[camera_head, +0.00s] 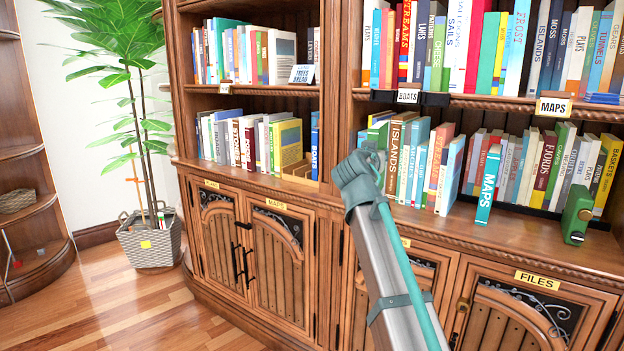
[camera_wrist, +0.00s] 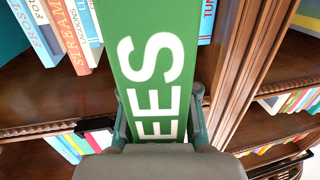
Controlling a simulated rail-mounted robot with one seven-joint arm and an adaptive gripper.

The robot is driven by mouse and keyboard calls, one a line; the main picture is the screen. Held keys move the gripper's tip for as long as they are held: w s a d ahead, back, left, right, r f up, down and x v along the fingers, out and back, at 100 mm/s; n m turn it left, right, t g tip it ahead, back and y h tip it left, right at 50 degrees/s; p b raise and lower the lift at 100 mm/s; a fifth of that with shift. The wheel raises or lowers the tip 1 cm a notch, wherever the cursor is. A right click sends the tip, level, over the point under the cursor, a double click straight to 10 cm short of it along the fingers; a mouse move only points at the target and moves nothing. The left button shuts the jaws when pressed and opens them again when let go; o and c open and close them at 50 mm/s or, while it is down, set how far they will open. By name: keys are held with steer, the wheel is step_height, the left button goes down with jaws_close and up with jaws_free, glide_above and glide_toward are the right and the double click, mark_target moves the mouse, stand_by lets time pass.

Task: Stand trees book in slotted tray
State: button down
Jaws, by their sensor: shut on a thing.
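The green trees book (camera_wrist: 152,60) fills the middle of the wrist view, with the large white letters "EES" showing along its spine. My gripper (camera_wrist: 158,112) is shut on it, one finger on each side. The book's far end runs out of the top of the picture. In the head view I cannot make out the book or the gripper; only my arm shows. A light wooden piece that looks like the slotted tray (camera_head: 298,171) sits on the lower left shelf, beside a blue book (camera_head: 315,140) standing upright. Its slots are too small to tell.
A wooden upright (camera_head: 340,95) divides the left and right bays. Rows of books (camera_head: 415,165) crowd the shelves. A teal MAPS book (camera_head: 487,185) and a green object (camera_head: 576,213) stand near the right ledge. A potted plant (camera_head: 150,240) stands at left.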

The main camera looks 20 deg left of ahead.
steer(key=w+a, duration=0.3)
steer(key=a, duration=1.6)
steer(key=w+a+b, duration=0.1)
steer(key=w+a, duration=0.3)
steer(key=a, duration=1.6)
steer(key=shift+w, duration=0.2)
steer(key=shift+r, duration=0.15)
